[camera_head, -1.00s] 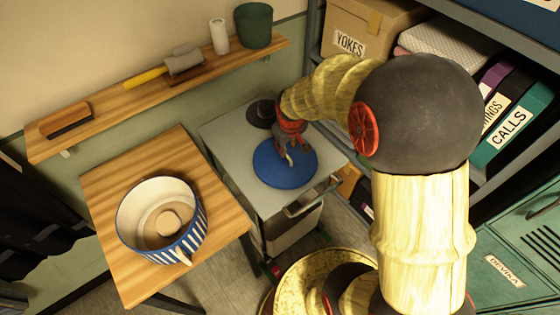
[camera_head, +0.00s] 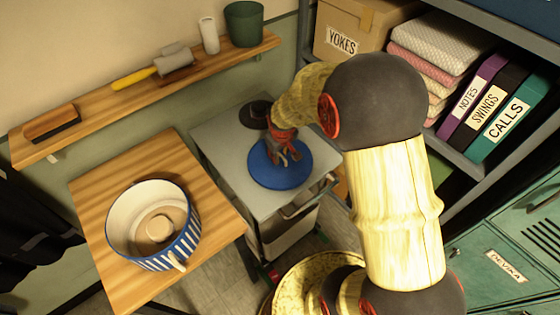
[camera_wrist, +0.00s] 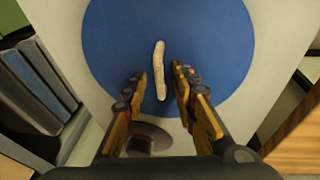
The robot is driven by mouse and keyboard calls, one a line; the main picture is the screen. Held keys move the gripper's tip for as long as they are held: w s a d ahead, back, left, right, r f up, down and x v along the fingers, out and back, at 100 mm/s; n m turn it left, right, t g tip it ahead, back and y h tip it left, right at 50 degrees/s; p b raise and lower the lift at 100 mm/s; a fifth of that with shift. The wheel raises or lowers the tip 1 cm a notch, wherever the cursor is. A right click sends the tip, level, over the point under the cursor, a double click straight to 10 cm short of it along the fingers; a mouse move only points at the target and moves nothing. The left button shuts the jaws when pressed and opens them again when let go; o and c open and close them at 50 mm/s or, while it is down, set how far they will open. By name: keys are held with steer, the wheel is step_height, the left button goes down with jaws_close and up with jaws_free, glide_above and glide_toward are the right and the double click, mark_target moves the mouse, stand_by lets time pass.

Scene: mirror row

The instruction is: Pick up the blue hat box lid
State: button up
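The round blue hat box lid (camera_head: 280,180) lies flat on a grey cabinet top in the head view. It fills much of the wrist view (camera_wrist: 105,40), with a pale, slightly bent handle (camera_wrist: 158,62) across its middle. My gripper (camera_head: 284,157) is over the lid, pointing down. In the wrist view, my gripper's fingers (camera_wrist: 158,77) are apart, one on each side of the handle, with gaps between. The fingers hide the handle in the head view.
A blue-and-white striped open box (camera_head: 180,242) stands on a wooden table (camera_head: 100,205) at left. A dark round object (camera_head: 254,114) sits behind the lid on the grey cabinet (camera_head: 215,135). A wall shelf (camera_head: 110,107) runs behind. Shelves with binders (camera_head: 490,128) stand at right.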

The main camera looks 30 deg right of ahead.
steer(key=shift+c, duration=1.2)
steer(key=c, duration=0.4)
jaws_close()
